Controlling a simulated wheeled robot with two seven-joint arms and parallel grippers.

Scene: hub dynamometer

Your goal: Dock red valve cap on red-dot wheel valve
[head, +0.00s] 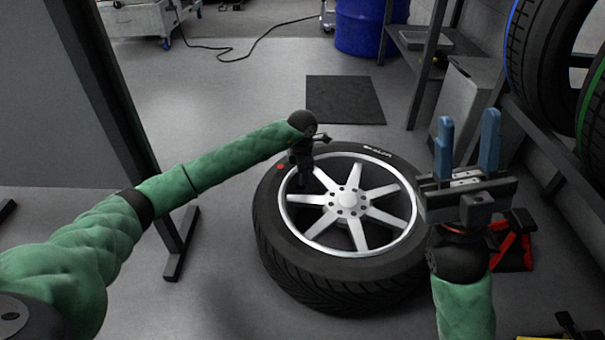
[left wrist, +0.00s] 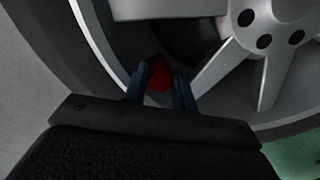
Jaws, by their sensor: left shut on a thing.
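The wheel lies flat on the floor; its black tyre (head: 330,284) surrounds a silver spoked rim (head: 349,200). A red dot (head: 280,166) marks the tyre's upper left sidewall. My left gripper (head: 303,180) points down over the rim's upper left, close to the dot. In the left wrist view its blue fingers (left wrist: 160,88) are shut on the red valve cap (left wrist: 159,76), in front of the dark gap between spokes. The valve is not visible, and I cannot tell whether the cap touches it. My right gripper (head: 466,150) is open and empty, fingers up, right of the wheel.
A red stand (head: 515,245) is on the floor behind my right arm. Tyres on a rack (head: 545,60) fill the right edge. A grey partition post (head: 120,110) stands at left. A dark mat (head: 344,100) and a blue barrel (head: 365,28) are beyond the wheel.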

